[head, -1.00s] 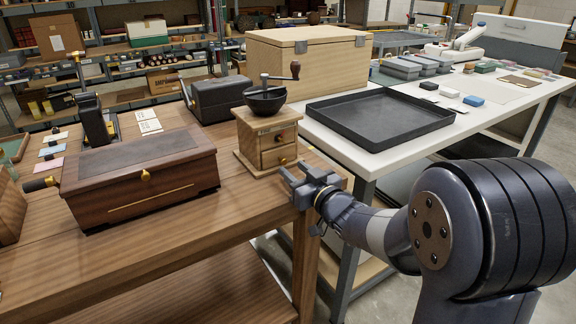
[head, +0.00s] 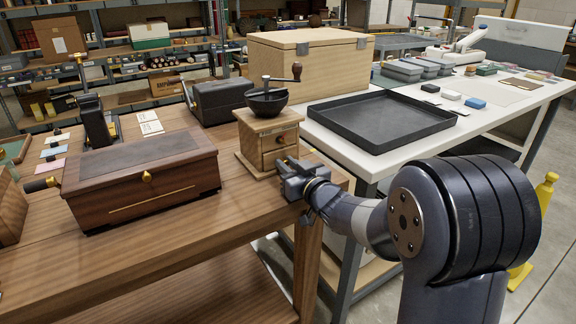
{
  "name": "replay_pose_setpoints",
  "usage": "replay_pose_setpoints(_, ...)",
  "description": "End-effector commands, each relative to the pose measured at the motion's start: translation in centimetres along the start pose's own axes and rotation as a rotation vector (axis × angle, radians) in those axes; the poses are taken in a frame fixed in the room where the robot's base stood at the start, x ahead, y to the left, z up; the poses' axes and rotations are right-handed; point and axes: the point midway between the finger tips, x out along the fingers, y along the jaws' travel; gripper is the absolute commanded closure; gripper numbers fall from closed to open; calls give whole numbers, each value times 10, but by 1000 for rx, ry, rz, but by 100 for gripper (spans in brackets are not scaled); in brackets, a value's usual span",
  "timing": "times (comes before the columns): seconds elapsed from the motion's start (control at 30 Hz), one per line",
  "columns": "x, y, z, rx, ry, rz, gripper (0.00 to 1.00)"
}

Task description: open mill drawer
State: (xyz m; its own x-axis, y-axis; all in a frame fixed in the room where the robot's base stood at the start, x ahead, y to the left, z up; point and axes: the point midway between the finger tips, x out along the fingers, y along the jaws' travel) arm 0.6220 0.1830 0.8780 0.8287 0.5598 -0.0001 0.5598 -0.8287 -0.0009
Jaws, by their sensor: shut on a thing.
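The coffee mill (head: 254,131) is a wooden box with a dark bowl (head: 267,101) and a crank on top. It stands near the right end of the wooden table. Its front has two drawer faces; the upper one (head: 270,142) shows a small knob and looks flush. My gripper (head: 284,166) is at the lower drawer, shut on its knob. The gripper hides the knob and most of the lower drawer face, so I cannot tell whether that drawer is out at all.
A wooden music box (head: 140,178) stands left of the mill on the wooden table (head: 215,235). A black tray (head: 383,122) and a large wooden chest (head: 310,62) are on the white table behind. A yellow post (head: 543,190) stands on the floor at right.

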Motion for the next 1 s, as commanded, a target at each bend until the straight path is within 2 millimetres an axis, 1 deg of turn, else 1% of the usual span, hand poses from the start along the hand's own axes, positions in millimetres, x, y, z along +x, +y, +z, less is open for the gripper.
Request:
replay_pose_setpoints(0.03, 0, 0, 0, 0, 0, 0, 92)
replay_pose_setpoints(0.13, 0, 0, 0, 0, 0, 0, 100)
replay_pose_setpoints(0.5, -2, 0, 0, 0, 0, 0, 100)
replay_pose_setpoints(0.57, -8, 0, 0, -1, 1, 0, 100)
replay_pose_setpoints(0.8, -51, 1, 0, -2, -1, 3, 100)
replay_pose_setpoints(0.9, -62, 1, 0, -2, 0, 1, 100)
replay_pose_setpoints(1.0, -67, 0, 0, -1, 0, 1, 100)
